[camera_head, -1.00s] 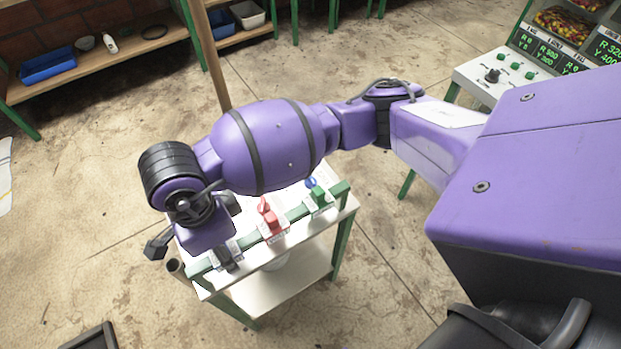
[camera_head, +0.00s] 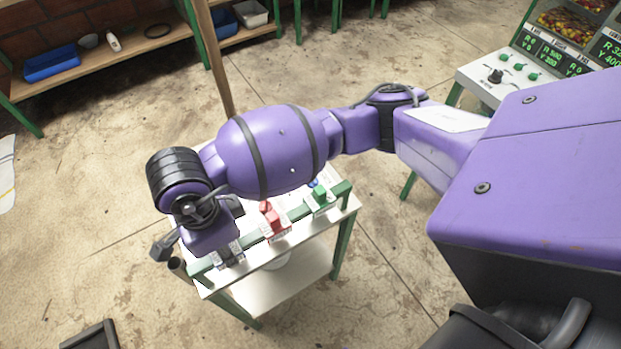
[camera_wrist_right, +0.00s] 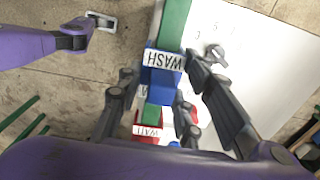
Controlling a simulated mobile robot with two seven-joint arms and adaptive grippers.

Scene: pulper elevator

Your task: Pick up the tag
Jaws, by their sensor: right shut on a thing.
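The blue tag (camera_wrist_right: 160,78), with a white label reading WASH, is at the green rail in the right wrist view. The label appears upside down. My right gripper (camera_wrist_right: 168,80) has its dark fingers on either side of it and is shut on it. I cannot tell whether the tag is clear of the rail. In the head view my right wrist hides the tag at the rail's left end. My left gripper seems to be the dark shape (camera_head: 92,336) at the bottom left. Its jaws are unclear.
The green rail (camera_head: 298,212) runs along a white-topped stand (camera_head: 207,284). A control panel (camera_head: 497,78) is at upper right, a wooden shelf (camera_head: 155,45) at the back.

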